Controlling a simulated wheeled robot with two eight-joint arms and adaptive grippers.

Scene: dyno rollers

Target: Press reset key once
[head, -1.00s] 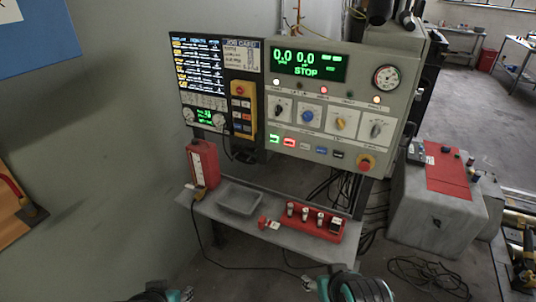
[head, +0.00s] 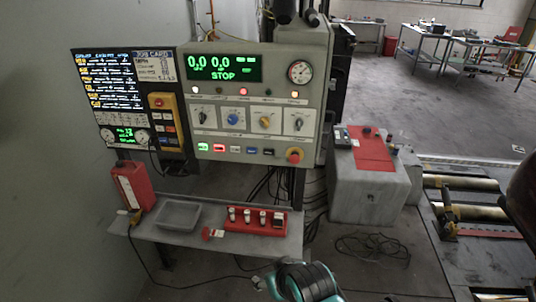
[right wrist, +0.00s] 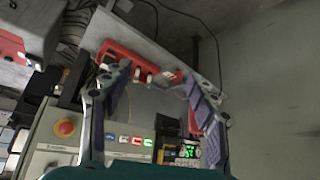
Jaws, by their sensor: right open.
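The grey console (head: 250,60) stands ahead with a lit display (head: 222,68) reading 0.0, 0.0 and STOP. Below its knobs is a row of small keys: green (head: 203,147), red (head: 219,148), white, blue (head: 252,151) and dark. A yellow-framed pendant (head: 156,102) with more keys hangs to its left. I cannot read which key is reset. My right gripper (right wrist: 157,78) is open and empty in the right wrist view, apart from the console. In the head view my right arm shows low at the bottom, its fingers unclear. My left gripper is out of view.
A red emergency knob (head: 294,155) sits at the console's lower right. A grey block (head: 360,200) and rollers (head: 460,184) are at right.

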